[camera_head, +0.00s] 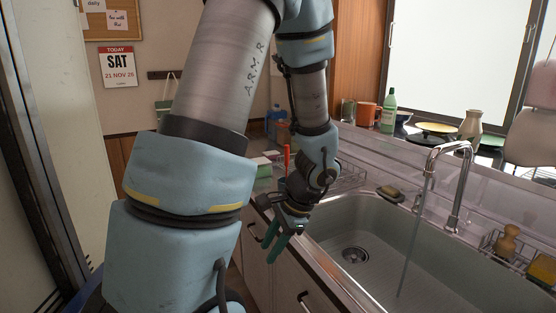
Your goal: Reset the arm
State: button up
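My arm, light blue and grey metal, fills the left and middle of the head view, raised high and bent down again at the elbow. My gripper (286,239) hangs at the end of it, near the front left edge of the sink (400,262). Its dark green fingers point down, in front of the cabinet. I see nothing held in it. The fingers look close to each other at this angle, and whether they are apart is too small to tell.
A tall faucet (462,190) runs water into the sink. A sponge (391,194) lies on the sink's back rim. A green bottle (388,112) and an orange mug (366,115) stand on the ledge. Cabinet handles (305,302) stick out below.

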jog(key=a+r+n+t+h, duration=0.2)
jog(key=a+r+n+h, duration=0.4)
jog(key=n, duration=0.6)
jog(key=s+f+b, duration=0.1)
jog(key=d+f+g+y+b, duration=0.1)
jog(key=f+b, duration=0.1)
jog(key=shift+s+g, duration=0.3)
jog(key=shift+s, duration=0.1)
jog(key=shift+c, duration=0.3)
